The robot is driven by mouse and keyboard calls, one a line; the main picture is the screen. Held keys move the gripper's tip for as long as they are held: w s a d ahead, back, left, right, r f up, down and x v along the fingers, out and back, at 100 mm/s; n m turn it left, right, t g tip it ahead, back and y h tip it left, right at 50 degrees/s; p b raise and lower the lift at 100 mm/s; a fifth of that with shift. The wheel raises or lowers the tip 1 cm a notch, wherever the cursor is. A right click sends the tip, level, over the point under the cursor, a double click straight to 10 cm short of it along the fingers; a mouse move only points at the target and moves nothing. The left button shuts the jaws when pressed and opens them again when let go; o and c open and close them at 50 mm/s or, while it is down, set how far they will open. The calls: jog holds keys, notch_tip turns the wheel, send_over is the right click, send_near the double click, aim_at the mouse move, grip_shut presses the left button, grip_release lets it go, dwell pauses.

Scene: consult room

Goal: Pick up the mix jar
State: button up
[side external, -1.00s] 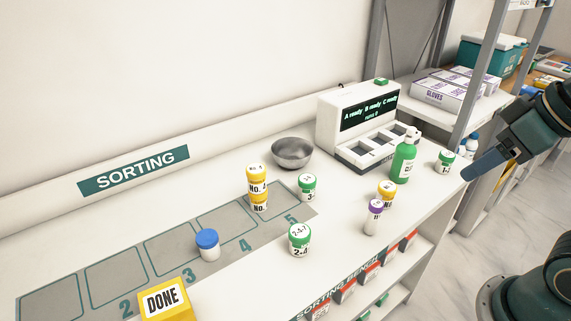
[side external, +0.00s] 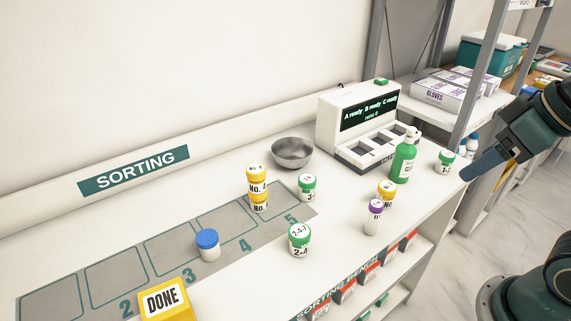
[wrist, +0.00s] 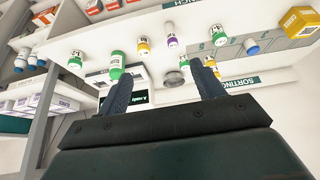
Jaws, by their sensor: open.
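No label clearly reads "mix", so I cannot tell which container is the mix jar. In the side view, white jars with green lids stand at the front middle (side external: 300,241), behind it (side external: 307,188) and at the bench's right end (side external: 445,162). Two yellow-lidded jars (side external: 258,190) are stacked on the sorting mat. A purple-lidded vial (side external: 373,218) stands before another yellow-lidded jar (side external: 387,190). A blue-lidded jar (side external: 208,246) is on the mat. My gripper (side external: 472,172) is open and empty beyond the bench's right end; its spread fingers show in the wrist view (wrist: 160,88).
A green pump bottle (side external: 404,160) stands near the right-end jar, before a white device (side external: 358,130) with a lit display. A metal bowl (side external: 292,153) is behind the jars. A yellow DONE block (side external: 166,300) sits at front left. A shelf post (side external: 478,85) rises near my arm.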

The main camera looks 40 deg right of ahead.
jog(key=n+g, duration=0.6)
jog(key=n, duration=1.4)
send_over(302, 231)
notch_tip(302, 231, down, 11)
jog(key=shift+f, duration=0.2)
jog(key=shift+f, duration=0.1)
notch_tip(302, 231, down, 8)
jog(key=shift+r, duration=0.15)
jog(key=shift+w+f, duration=0.1)
jog(key=shift+f, duration=0.25)
jog(key=shift+f, duration=0.15)
